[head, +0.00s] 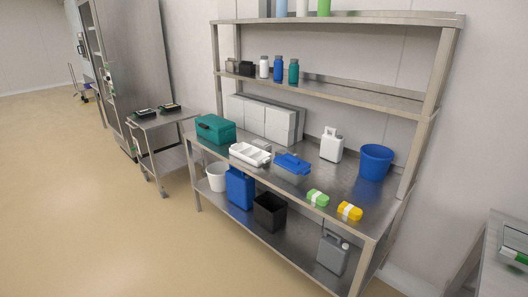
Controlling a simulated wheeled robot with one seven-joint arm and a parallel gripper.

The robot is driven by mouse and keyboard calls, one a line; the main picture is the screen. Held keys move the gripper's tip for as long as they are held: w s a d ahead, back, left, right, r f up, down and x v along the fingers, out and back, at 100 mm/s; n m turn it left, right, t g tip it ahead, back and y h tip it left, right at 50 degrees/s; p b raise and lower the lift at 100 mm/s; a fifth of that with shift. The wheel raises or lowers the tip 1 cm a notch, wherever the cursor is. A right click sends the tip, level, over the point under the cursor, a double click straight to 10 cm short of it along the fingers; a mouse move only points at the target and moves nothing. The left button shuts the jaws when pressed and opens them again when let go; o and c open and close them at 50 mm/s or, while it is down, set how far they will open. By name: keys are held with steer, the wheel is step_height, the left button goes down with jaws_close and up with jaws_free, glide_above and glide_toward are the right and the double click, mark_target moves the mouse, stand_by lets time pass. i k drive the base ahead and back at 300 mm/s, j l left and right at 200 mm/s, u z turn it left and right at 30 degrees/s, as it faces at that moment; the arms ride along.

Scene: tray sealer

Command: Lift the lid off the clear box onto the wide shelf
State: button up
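A blue, lid-like piece (292,163) with a raised part on top lies near the middle of the steel bench top (328,184). It is too small to tell whether a clear box is under it. No other clear box can be made out. A long steel shelf (340,93) runs above the bench, with a higher one (400,17) over it and a low one (290,238) beneath; which of these is the wide shelf I cannot tell. My gripper is not in view.
Beside the blue piece are a white compartment tray (249,154), a teal case (215,129), a white jug (331,145) and a blue bucket (375,162). Green (317,198) and yellow (349,211) packs lie near the front edge. Open floor (130,240) lies in front.

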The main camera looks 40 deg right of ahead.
mark_target(292, 163)
steer(key=i+j, duration=0.1)
steer(key=i, duration=1.75)
steer(key=l+z, duration=0.05)
steer(key=l, duration=0.05)
